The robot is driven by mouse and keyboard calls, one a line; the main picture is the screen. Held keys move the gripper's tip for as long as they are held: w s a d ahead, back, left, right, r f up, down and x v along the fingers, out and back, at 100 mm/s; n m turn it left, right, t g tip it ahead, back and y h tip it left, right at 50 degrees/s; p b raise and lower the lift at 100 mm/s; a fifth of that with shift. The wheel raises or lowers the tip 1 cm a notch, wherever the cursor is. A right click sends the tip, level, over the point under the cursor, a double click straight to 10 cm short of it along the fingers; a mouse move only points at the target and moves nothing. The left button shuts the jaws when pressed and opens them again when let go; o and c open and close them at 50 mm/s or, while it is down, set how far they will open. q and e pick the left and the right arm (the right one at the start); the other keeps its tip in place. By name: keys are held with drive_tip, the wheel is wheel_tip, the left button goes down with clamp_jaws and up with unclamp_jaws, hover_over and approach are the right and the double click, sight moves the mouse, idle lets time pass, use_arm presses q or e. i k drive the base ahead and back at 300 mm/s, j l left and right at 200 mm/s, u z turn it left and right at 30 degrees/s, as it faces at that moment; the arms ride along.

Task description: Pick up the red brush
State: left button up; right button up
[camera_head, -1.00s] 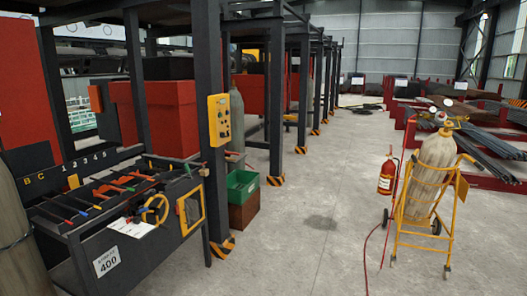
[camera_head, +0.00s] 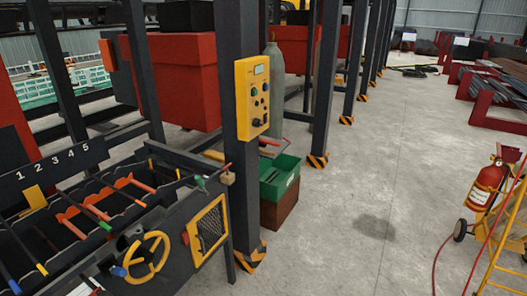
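I cannot make out a red brush for certain. A small red, stick-like thing (camera_head: 269,141) shows just above the green crate (camera_head: 279,180), behind the post with the yellow control box; it is too small to identify. Red pieces (camera_head: 90,208) also lie across the slots of the dark workbench at the left. Neither of my grippers is in view.
The dark workbench (camera_head: 165,222) with a yellow handwheel (camera_head: 146,254) stands at the left. A post with a yellow control box (camera_head: 252,97) rises beside it. A fire extinguisher (camera_head: 487,185) and a yellow cart (camera_head: 510,235) stand at the right. The concrete floor (camera_head: 370,175) between is clear.

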sight(262, 143)
drive_tip(key=i+u, duration=0.1)
drive_tip(key=i, duration=0.25)
drive_tip(key=u, duration=3.15)
drive_tip(key=z, duration=3.25)
drive_tip(key=i+l+u, duration=0.1)
drive_tip(key=u, duration=0.4)
drive_tip(key=i+l+u, duration=0.15)
drive_tip(key=u, duration=0.3)
drive_tip(key=i+l+u, duration=0.2)
drive_tip(key=l, duration=0.25)
drive_tip(key=i+l+u, duration=0.2)
drive_tip(key=l, duration=0.3)
drive_tip(key=l+u, duration=0.15)
drive_tip(key=l, duration=0.35)
drive_tip(key=i+l+u, duration=0.2)
drive_tip(key=l, duration=0.35)
